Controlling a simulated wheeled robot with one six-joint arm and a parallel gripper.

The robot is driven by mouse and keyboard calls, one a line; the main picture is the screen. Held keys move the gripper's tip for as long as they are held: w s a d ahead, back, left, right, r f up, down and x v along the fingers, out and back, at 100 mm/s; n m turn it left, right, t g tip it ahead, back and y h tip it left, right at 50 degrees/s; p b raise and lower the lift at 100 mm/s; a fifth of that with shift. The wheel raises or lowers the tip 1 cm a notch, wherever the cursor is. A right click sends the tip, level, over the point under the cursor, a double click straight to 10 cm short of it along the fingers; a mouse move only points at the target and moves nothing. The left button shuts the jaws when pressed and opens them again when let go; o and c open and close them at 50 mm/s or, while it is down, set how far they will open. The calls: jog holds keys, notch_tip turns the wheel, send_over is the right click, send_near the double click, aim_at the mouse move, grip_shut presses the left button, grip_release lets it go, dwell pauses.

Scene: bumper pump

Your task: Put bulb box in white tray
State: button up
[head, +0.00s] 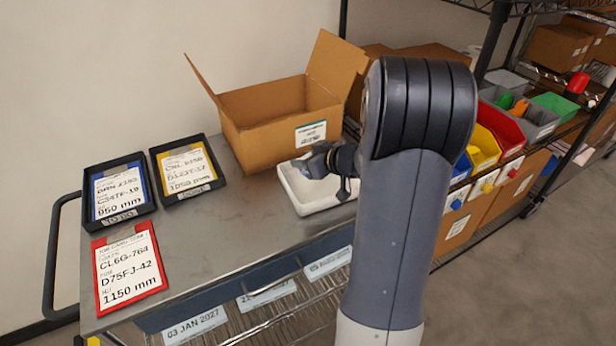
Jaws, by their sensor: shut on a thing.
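The white tray (294,188) is shallow and lies on the metal cart top, in front of the open cardboard box. My gripper (318,163) is over the tray, at its back edge in the picture, with my arm covering the tray's right side. The gripper is small and dark here. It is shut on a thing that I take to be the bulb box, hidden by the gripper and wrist. I cannot make out the bulb box anywhere else, nor how high it is above the tray.
An open cardboard box (262,124) stands behind the tray. Two black-framed cards (118,192) (187,170) and a red-framed card (127,270) lie at left. The cart top (215,232) between them and the tray is clear. Shelves with coloured bins (502,127) stand at right.

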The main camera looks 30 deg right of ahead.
aim_at(305, 185)
jog(key=shift+f+b, duration=0.55)
jog(key=shift+f, duration=2)
jog(key=shift+f, duration=0.1)
jog(key=shift+f, duration=0.15)
jog(key=o, duration=1)
jog(key=shift+r, duration=0.35)
jog(key=p+v, duration=0.1)
jog(key=v, duration=1.1)
jog(key=shift+s+f+p, duration=0.1)
jog(key=shift+f+p, duration=0.05)
jog(key=shift+p, duration=0.15)
